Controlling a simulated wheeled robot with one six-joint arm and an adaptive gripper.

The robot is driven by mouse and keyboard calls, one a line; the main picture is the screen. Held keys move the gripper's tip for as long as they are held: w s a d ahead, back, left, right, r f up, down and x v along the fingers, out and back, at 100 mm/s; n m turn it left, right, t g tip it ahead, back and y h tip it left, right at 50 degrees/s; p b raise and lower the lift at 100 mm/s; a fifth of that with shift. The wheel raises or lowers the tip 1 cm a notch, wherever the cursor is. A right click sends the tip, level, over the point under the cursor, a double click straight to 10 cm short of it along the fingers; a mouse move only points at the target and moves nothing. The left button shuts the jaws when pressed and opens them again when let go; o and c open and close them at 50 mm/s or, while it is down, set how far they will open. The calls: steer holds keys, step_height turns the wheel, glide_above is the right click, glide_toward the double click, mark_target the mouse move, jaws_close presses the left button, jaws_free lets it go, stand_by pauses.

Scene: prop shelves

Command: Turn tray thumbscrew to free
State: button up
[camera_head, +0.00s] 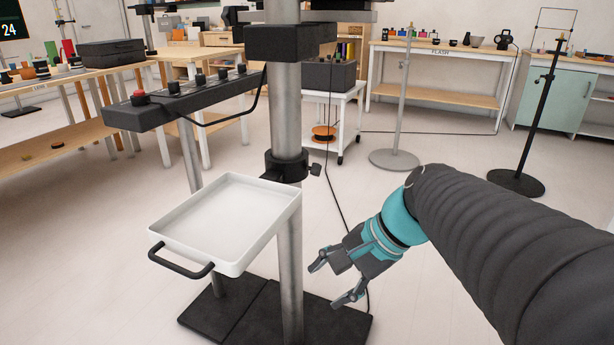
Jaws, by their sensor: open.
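A white tray (222,218) with a black handle (180,263) is held on a grey metal column (286,120) by a black clamp collar (285,165). A small dark thumbscrew (315,170) sticks out of the collar's right side. My gripper (328,281) is open and empty, right of the column and below the thumbscrew. Its fingers point left and down, and they are apart from the tray and the screw. The dark sleeve of my arm fills the right foreground.
A dark control bar (184,97) with several knobs crosses above the tray. A black base plate (235,315) lies under the column. A black cable (336,190) hangs behind the column. Stands (394,158) and benches (438,67) are farther back, with open floor between.

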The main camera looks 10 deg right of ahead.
steer(key=w+d+r+m+t+y+b, duration=0.25)
steer(key=w+d+m+y, duration=0.2)
steer(key=w+m, duration=0.4)
steer(key=m+t+y+b, duration=0.1)
steer(key=m+t+y, duration=0.35)
steer(key=m, duration=0.25)
glide_toward(319, 169)
steer(key=shift+n+t+h, duration=0.25)
steer(key=shift+t+h, duration=0.05)
steer(key=b+x, duration=0.1)
steer(key=x, duration=0.8)
steer(key=shift+a, duration=0.3)
steer(key=shift+c, duration=0.2)
jaws_close()
